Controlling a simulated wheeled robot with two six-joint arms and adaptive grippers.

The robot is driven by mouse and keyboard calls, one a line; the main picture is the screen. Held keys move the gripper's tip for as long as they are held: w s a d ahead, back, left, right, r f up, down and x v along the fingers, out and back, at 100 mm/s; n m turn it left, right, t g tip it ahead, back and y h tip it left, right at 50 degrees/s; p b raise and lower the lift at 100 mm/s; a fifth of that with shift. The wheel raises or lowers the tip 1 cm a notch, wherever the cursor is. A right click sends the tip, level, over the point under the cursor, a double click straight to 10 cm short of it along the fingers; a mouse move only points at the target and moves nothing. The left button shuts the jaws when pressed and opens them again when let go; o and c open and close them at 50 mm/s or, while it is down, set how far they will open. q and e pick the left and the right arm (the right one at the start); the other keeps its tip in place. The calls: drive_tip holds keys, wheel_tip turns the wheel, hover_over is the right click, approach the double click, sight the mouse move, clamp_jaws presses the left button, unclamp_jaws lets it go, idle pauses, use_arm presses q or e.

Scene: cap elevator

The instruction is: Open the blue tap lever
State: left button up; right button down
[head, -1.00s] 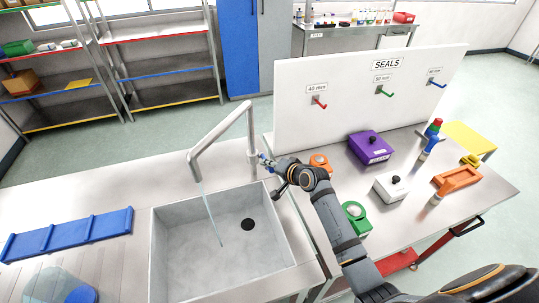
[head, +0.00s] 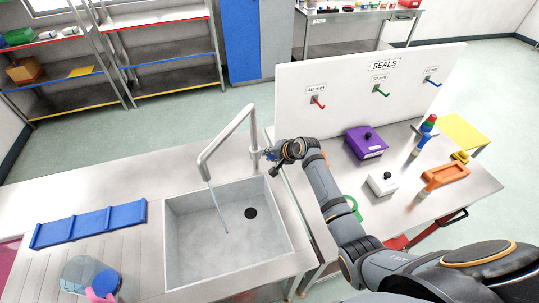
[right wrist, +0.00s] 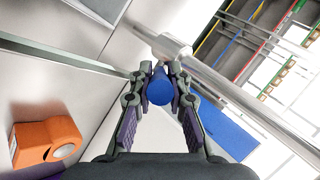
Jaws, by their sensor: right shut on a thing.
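The grey tap (head: 228,142) stands behind the sink with its spout over the basin. A thin stream of water (head: 218,208) falls from the spout. My right gripper (head: 270,154) is at the tap's right side, low on the upright. In the right wrist view the blue tap lever (right wrist: 160,90) shows end-on between my right gripper's fingers, which are shut on it. The tap's pipe (right wrist: 235,93) runs past just beyond the fingertips. In the head view the lever is mostly hidden by the gripper. My left gripper is not in view.
The sink (head: 230,250) lies left of my right arm. A white SEALS board (head: 360,105) rises behind the right-hand table, which holds a purple box (head: 365,143) and a white box (head: 381,184).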

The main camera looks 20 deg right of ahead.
drive_tip(key=c, duration=1.3)
unclamp_jaws()
drive_tip(key=v, duration=1.2)
